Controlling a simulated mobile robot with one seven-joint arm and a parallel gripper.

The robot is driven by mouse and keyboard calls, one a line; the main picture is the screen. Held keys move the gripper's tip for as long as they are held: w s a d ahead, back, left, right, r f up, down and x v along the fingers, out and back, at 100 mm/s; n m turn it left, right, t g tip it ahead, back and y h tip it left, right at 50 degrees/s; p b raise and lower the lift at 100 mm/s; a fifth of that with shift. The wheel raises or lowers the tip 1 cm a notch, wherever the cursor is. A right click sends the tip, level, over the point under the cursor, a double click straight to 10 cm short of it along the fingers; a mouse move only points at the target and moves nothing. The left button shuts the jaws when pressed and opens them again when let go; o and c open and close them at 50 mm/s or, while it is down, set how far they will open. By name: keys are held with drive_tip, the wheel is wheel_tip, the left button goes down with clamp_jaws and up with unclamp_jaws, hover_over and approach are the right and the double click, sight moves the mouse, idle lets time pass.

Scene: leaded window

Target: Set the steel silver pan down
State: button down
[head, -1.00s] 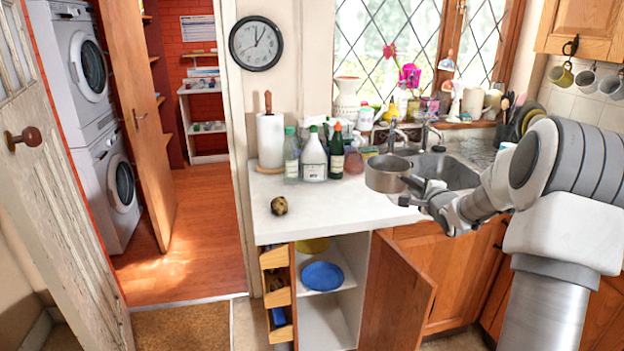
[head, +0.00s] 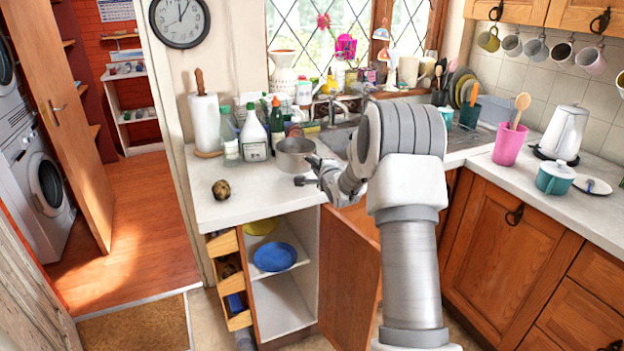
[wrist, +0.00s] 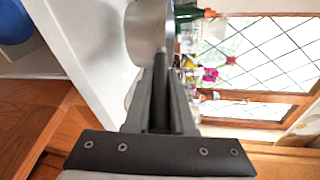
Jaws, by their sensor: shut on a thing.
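The steel silver pan (head: 295,155) is at the right end of the white counter left of the sink, upright, near the bottles. My gripper (head: 318,174) is at its right side, shut on the pan's handle. In the wrist view the pan (wrist: 147,35) shows beyond the fingers, with its dark handle (wrist: 160,90) running back between the jaws of my gripper (wrist: 160,105). I cannot tell whether the pan's base touches the counter or hangs just above it.
Bottles (head: 254,135) and a paper towel roll (head: 205,122) stand behind the pan. A small brown object (head: 221,189) lies on the counter's left part. The counter front (head: 245,205) is bare. Below, a cupboard door (head: 348,280) stands open, with a blue plate (head: 275,257) inside.

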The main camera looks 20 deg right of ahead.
drive_tip(key=shift+w+a+f, duration=0.2)
drive_tip(key=shift+w+a, duration=0.1)
drive_tip(key=shift+w, duration=0.1)
drive_tip(key=shift+f, duration=1.9)
drive_tip(key=shift+f+b, duration=0.2)
drive_tip(key=shift+b, duration=0.1)
drive_tip(key=c, duration=0.8)
unclamp_jaws()
drive_tip(key=shift+s+f, duration=0.1)
drive_tip(key=shift+o, duration=0.2)
